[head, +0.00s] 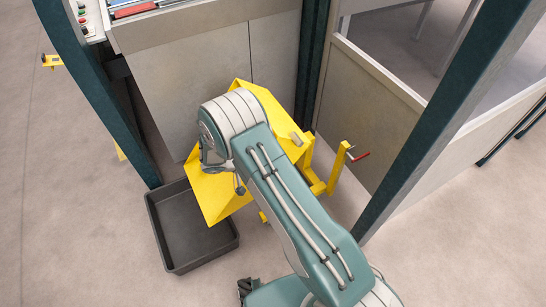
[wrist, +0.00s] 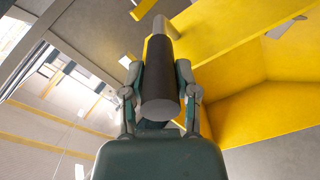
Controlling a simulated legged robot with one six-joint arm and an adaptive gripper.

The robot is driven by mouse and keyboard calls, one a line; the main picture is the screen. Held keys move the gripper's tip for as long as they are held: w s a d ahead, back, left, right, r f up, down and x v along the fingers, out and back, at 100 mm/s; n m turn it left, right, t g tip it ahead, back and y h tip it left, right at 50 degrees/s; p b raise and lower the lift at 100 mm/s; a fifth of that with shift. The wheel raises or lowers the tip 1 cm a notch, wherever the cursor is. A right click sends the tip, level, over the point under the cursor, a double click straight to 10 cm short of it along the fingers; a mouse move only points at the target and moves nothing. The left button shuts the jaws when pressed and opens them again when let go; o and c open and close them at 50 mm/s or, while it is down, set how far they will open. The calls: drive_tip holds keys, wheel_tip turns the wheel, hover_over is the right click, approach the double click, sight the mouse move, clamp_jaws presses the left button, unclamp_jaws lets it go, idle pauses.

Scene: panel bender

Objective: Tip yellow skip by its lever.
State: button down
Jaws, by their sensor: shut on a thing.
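The yellow skip (head: 214,198) stands in front of the grey machine panels, partly hidden behind my arm in the head view. It looks tilted, with its near-left lip over the dark tray. In the wrist view its yellow walls (wrist: 275,98) fill the right side. My gripper (wrist: 159,75) is shut on the lever (wrist: 160,92), with one finger on each side of its dark round grip. The lever's lighter shaft runs on beyond the grip, close to a yellow edge.
A dark grey tray (head: 208,258) lies on the floor below the skip's lip and looks empty. Dark green posts (head: 102,95) stand left and right (head: 425,115). A yellow bracket with a red handle (head: 360,157) stands right of the skip.

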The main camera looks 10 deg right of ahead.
drive_tip(key=s+a+f+h, duration=0.1)
drive_tip(key=a+f, duration=0.1)
drive_tip(key=a, duration=0.3)
drive_tip(key=s+a+f+t+h, duration=0.1)
drive_tip(key=s+a+f+h, duration=0.1)
drive_tip(key=a, duration=0.3)
drive_tip(key=shift+s+a+f+h, duration=0.15)
drive_tip(key=shift+a+f+h, duration=0.15)
drive_tip(key=shift+f, duration=0.55)
drive_tip(key=shift+s+a, duration=0.1)
drive_tip(key=shift+a, duration=0.05)
drive_tip(key=shift+c, duration=1.9)
unclamp_jaws()
drive_tip(key=shift+f, duration=0.1)
drive_tip(key=shift+a, duration=0.35)
drive_tip(key=shift+r, duration=0.2)
drive_tip(key=v, duration=1.1)
drive_tip(key=shift+a+f, duration=0.15)
drive_tip(key=shift+a, duration=0.35)
